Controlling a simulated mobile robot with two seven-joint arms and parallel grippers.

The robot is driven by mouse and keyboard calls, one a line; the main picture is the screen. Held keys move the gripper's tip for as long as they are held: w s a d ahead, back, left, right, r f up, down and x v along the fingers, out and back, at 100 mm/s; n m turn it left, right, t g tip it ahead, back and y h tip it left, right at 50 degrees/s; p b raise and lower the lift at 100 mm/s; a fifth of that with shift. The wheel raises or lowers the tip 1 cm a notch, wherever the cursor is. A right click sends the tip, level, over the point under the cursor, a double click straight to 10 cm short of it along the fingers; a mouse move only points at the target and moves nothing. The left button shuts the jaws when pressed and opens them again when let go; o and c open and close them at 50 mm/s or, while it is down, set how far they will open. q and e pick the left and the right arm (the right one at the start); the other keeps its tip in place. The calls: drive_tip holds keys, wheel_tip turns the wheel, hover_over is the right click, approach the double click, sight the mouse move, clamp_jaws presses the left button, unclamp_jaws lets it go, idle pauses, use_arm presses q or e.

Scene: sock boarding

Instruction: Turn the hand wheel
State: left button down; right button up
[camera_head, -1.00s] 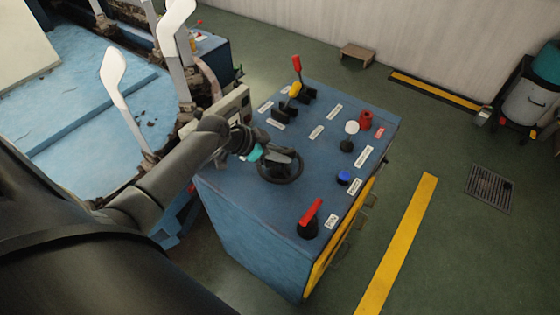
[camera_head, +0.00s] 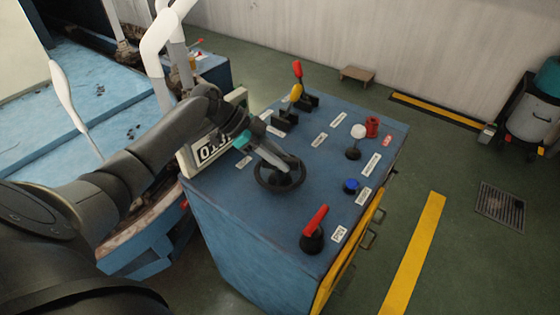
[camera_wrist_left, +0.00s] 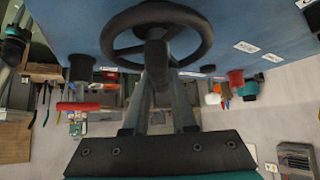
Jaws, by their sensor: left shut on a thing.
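The black hand wheel (camera_head: 281,192) lies on top of the blue console, near its left edge. My left gripper (camera_head: 286,170) reaches in from the upper left, its fingers slanting down to the wheel. In the left wrist view the wheel (camera_wrist_left: 207,42) shows as a ring with spokes and a thick centre. There my left gripper (camera_wrist_left: 157,68) is shut on the wheel at or near its middle; the fingers hide part of that side, so the exact contact is unclear. My right gripper is in neither view.
The blue console (camera_head: 235,235) also carries a red-handled switch (camera_head: 315,228), a blue button (camera_head: 351,186), a white-knobbed lever (camera_head: 357,133), a red knob (camera_head: 372,126) and red and yellow levers (camera_head: 298,80). A counter display (camera_head: 212,152) stands beside my left arm.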

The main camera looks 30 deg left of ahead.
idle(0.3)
use_arm(q)
drive_tip(key=c, duration=0.7)
unclamp_jaws()
drive_tip(key=p+v, duration=0.1)
drive_tip(key=v, duration=1.4)
drive_tip(key=shift+a+p, duration=0.15)
drive_tip(key=shift+p, duration=0.25)
